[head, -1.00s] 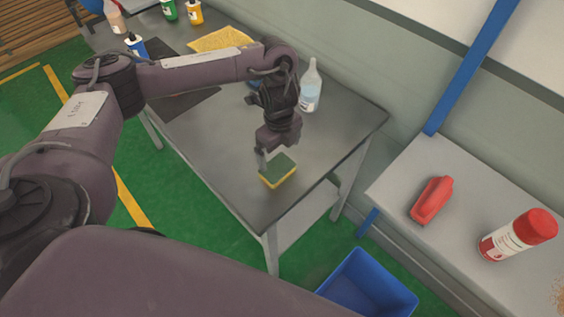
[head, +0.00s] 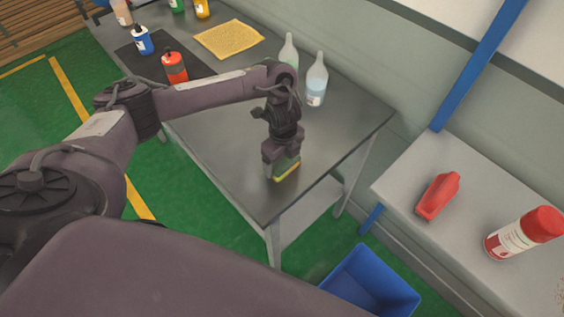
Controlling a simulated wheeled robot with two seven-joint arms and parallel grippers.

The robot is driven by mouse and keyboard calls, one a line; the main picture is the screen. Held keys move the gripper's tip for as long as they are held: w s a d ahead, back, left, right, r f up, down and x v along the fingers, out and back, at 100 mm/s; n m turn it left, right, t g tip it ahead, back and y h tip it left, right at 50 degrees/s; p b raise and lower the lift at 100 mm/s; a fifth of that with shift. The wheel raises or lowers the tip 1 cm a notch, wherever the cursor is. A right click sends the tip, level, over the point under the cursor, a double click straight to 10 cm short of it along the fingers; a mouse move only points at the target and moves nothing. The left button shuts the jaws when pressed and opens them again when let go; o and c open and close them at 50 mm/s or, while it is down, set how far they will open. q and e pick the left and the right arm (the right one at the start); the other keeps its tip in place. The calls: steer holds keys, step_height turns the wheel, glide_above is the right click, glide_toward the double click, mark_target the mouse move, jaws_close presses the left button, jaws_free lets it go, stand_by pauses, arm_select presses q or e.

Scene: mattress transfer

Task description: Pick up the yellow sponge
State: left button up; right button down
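The yellow sponge (head: 288,172), with a green top layer, lies on the grey table near its front right corner. My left gripper (head: 282,167) points down over it, with a finger at the sponge's left side hiding part of it. The green top shows below the gripper body, and the yellow edge shows along the front. Whether the fingers press on the sponge cannot be made out. The sponge appears to rest on the table. My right gripper is out of view.
Two clear bottles (head: 316,82) stand behind my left wrist. A red bottle (head: 175,67), a blue bottle (head: 142,41) and a yellow cloth (head: 229,39) are farther left.

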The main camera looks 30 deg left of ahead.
mark_target(283, 161)
arm_select(q)
steer(key=c, duration=0.3)
steer(key=shift+c, duration=0.2)
steer(key=shift+r, duration=0.45)
step_height(283, 161, up, 19)
steer(key=p, duration=0.4)
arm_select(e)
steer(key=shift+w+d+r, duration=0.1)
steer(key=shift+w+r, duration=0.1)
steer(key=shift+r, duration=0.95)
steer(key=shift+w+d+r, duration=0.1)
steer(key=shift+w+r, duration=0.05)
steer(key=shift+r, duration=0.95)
arm_select(q)
steer(key=o, duration=0.4)
steer(key=c, duration=0.3)
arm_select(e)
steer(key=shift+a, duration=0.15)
